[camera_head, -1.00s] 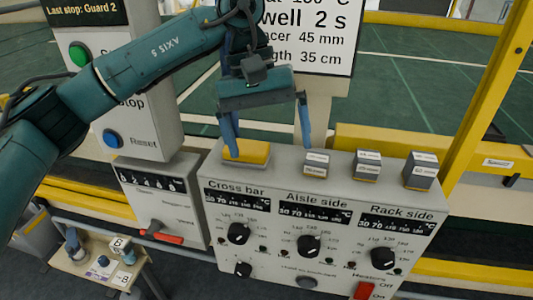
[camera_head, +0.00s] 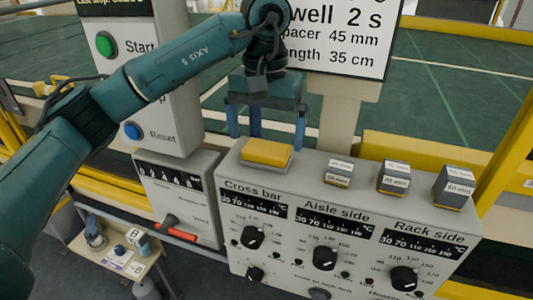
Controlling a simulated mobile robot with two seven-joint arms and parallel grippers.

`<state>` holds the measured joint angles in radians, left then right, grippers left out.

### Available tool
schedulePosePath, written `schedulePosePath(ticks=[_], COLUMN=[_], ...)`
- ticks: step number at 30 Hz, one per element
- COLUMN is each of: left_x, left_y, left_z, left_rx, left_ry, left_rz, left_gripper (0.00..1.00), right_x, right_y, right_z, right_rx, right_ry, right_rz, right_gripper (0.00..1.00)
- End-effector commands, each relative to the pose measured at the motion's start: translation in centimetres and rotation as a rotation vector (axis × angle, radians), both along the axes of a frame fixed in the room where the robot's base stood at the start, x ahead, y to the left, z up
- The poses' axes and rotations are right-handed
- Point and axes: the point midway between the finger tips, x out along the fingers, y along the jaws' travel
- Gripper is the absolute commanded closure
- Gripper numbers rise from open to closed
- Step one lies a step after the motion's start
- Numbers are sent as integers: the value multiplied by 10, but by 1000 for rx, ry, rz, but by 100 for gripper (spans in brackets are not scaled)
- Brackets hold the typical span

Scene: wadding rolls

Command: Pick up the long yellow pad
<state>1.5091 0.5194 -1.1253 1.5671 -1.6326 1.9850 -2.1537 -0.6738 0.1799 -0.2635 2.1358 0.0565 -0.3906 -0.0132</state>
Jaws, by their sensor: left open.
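The yellow pad (camera_head: 267,152) lies on a pale base at the left end of the grey control console's top (camera_head: 312,176). My left gripper (camera_head: 267,136) points down with its fingers apart and nothing held between them. In the picture it sits just above and behind the pad, and the pad's near side is unobstructed. I cannot tell the exact depth gap between the fingers and the pad. My right gripper is not in view.
Several small grey blocks with white labels, such as this one (camera_head: 394,178), stand to the right on the console. A sign (camera_head: 345,38) on a post rises behind. A button panel (camera_head: 150,90) stands left, and a small table (camera_head: 118,255) is lower left.

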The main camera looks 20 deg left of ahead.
Motion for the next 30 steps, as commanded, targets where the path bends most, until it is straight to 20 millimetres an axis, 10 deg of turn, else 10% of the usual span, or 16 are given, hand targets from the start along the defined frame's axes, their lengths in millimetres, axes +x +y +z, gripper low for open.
schedulePosePath(ticks=[16, 30], left_x=[0, 0], left_y=[-2, -2], left_z=[-38, -38], left_rx=[-1, -1], left_ry=[1, 1], left_rz=[1, 0], left_gripper=[1, 39], right_x=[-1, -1], right_y=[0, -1], right_z=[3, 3], right_rx=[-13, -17], right_ry=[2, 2], right_rz=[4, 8], right_gripper=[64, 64])
